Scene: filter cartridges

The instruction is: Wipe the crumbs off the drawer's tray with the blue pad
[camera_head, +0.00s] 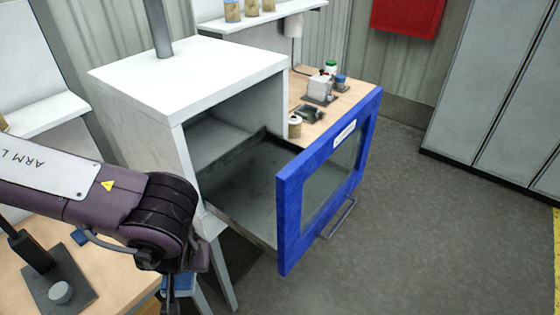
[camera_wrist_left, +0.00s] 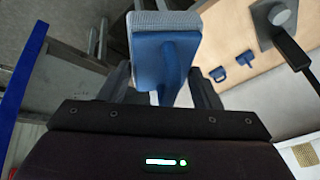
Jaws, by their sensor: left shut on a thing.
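The drawer's tray (camera_head: 245,193) is pulled out of the white cabinet, behind its blue front (camera_head: 290,215). It is dark grey with darker marks toward the back; single crumbs are too small to tell. My left gripper (camera_head: 170,292) is low at the left of the drawer, outside the tray. In the left wrist view, my left gripper (camera_wrist_left: 166,95) is shut on the handle of the blue pad (camera_wrist_left: 150,55), which has a grey woven face. The tray (camera_wrist_left: 62,75) and blue front (camera_wrist_left: 22,85) show at the left there, apart from the pad. My right gripper is out of view.
The white cabinet (camera_head: 185,55) stands above and behind the tray. A wooden bench (camera_head: 110,262) with a dark stand (camera_head: 58,290) lies at lower left. Small jars and a white block (camera_head: 320,87) are on the bench behind the drawer. Floor (camera_head: 410,220) at right is clear.

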